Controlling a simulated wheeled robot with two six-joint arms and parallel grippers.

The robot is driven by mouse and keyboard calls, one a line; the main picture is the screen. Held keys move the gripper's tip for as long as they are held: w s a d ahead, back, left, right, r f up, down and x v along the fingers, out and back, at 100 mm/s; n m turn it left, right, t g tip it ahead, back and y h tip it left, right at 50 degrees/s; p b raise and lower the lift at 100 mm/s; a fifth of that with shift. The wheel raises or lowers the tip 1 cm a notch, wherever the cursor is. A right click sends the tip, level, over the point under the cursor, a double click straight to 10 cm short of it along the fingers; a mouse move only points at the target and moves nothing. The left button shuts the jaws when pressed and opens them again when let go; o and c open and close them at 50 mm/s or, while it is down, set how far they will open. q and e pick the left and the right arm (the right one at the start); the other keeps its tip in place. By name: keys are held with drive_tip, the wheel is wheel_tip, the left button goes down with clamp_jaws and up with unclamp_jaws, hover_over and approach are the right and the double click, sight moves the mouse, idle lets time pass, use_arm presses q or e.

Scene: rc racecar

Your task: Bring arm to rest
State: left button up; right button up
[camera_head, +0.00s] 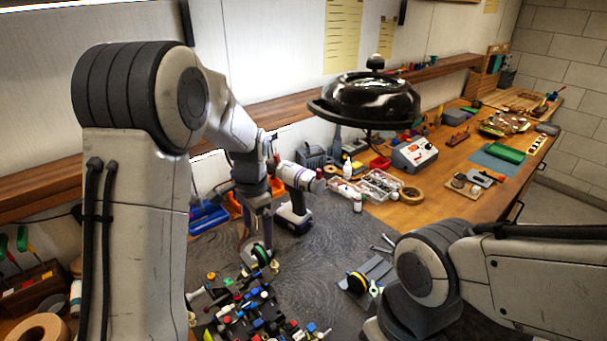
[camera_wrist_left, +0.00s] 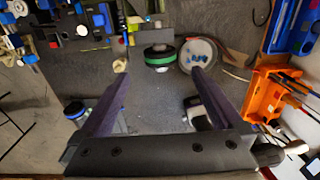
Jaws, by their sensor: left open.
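My left gripper (camera_head: 257,240) points down over the dark mat, its arm raised from the left. In the left wrist view, its two fingers (camera_wrist_left: 161,72) are spread with a clear gap and nothing clamped between them. A black wheel with a green band (camera_wrist_left: 158,57) lies just past the fingertips; it also shows in the head view (camera_head: 261,254). Beside it is a round grey disc with blue marks (camera_wrist_left: 198,53). The racecar chassis (camera_head: 250,312), with many coloured parts, sits in front. My right forearm shows at lower right; its gripper is out of view.
A cordless drill (camera_head: 296,200) stands close to the right of my left gripper. Orange (camera_wrist_left: 270,92) and blue (camera_wrist_left: 292,28) bins are nearby. A yellow-banded wheel (camera_head: 357,283) rests on a grey holder. A black domed lamp (camera_head: 366,100) hangs above the bench.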

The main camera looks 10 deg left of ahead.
sight(263, 248)
use_arm(q)
drive_tip(key=f, duration=0.3)
drive_tip(key=f+p, duration=0.1)
drive_tip(key=f, duration=0.2)
drive_tip(key=w+f, duration=0.1)
drive_tip(key=f, duration=0.2)
drive_tip(key=shift+d+f+p, duration=0.1)
drive_tip(key=shift+f+p, duration=0.15)
drive_tip(key=shift+p, duration=0.15)
drive_tip(key=shift+d, duration=0.1)
